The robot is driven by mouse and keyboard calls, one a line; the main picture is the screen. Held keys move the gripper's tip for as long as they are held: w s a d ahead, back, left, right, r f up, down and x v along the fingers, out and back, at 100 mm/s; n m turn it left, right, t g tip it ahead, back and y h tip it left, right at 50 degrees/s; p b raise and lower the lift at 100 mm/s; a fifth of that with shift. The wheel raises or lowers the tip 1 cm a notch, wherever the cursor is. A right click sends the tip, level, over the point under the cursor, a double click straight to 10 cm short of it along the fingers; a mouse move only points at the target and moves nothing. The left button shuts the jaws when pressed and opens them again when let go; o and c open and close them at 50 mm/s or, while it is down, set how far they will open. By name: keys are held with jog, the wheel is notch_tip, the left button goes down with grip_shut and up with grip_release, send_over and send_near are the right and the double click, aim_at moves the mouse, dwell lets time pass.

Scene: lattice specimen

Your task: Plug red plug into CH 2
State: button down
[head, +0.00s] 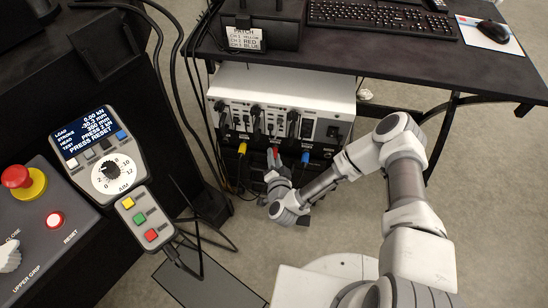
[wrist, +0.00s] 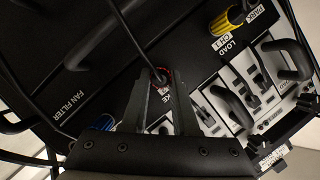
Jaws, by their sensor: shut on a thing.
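My gripper (head: 273,170) is at the front of the white controller box (head: 285,90), low at the dark socket panel. In the wrist view its two fingers (wrist: 163,112) are closed around the red plug (wrist: 159,75), of which a red rim and a black cable show. The red plug also shows in the head view (head: 276,153). A label ending in "KE" is partly hidden beside it; whether the plug is seated cannot be told. The yellow plug (wrist: 229,20) is at the LOAD CH 1 label (wrist: 226,46). The blue plug (wrist: 103,122) is on the other side, partly hidden.
A card (head: 244,38) on the desk's black box lists CH1 yellow, CH2 red, CH3 blue. The desk (head: 400,62) overhangs the controller. Black handles (wrist: 92,40) and cables stand close around my gripper. A control pendant (head: 105,165) stands at left. Floor at right is clear.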

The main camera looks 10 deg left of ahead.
jog(key=shift+w, duration=0.15)
jog(key=c, duration=0.6)
grip_release()
jog(key=shift+o, duration=0.3)
jog(key=o, duration=0.4)
jog(key=p+v, duration=0.2)
jog(key=v, duration=0.3)
jog(key=shift+p, duration=0.3)
jog(key=shift+r, duration=0.1)
